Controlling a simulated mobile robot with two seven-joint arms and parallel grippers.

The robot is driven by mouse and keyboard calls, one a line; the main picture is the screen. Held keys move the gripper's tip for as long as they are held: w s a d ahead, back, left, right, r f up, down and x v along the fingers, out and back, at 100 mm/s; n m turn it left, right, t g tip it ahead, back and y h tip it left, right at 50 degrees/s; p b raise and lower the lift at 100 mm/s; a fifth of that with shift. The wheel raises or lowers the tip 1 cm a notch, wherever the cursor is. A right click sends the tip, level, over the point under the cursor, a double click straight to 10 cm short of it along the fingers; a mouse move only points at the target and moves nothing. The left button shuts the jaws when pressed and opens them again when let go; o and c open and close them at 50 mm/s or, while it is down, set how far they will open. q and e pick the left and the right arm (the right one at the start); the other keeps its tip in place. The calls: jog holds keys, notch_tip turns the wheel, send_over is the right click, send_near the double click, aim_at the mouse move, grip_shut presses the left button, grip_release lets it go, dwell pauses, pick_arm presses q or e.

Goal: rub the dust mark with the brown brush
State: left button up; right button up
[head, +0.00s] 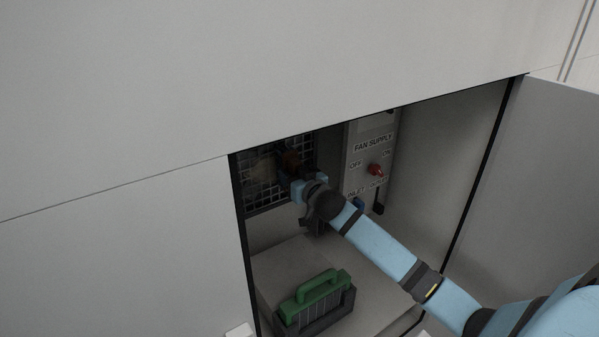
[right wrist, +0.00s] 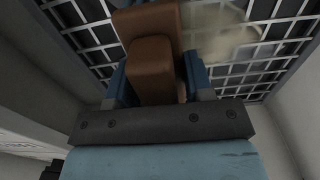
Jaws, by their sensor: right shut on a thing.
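The brown brush (head: 291,160) is in my right gripper (head: 287,173), inside the open compartment and up at the dark grille. In the right wrist view the blue fingers of the gripper (right wrist: 158,84) are shut on either side of the brush (right wrist: 152,62). The dust mark (head: 261,169) is a pale beige smudge on the grille, left of the brush in the head view. It also shows in the right wrist view (right wrist: 222,32), right of the brush. I cannot tell whether the brush touches the grille. My left gripper is out of view.
The grille (head: 265,199) is at the back left of the compartment. Right of it is a grey fan supply panel (head: 355,160) with a red knob (head: 376,170). The open door (head: 540,180) stands at the right.

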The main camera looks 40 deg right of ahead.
jog(key=shift+w+a+p, duration=0.15)
jog(key=shift+a, duration=2.75)
jog(key=shift+w+a+p, duration=0.15)
jog(key=shift+a, duration=2.7)
jog(key=shift+r+p, duration=0.45)
jog(key=shift+r, duration=0.65)
jog(key=d, duration=1.5)
jog(key=shift+s+d, duration=0.15)
jog(key=shift+s, duration=0.25)
jog(key=shift+s+a, duration=0.2)
jog(key=shift+s, duration=2.75)
jog(key=shift+s, duration=1.5)
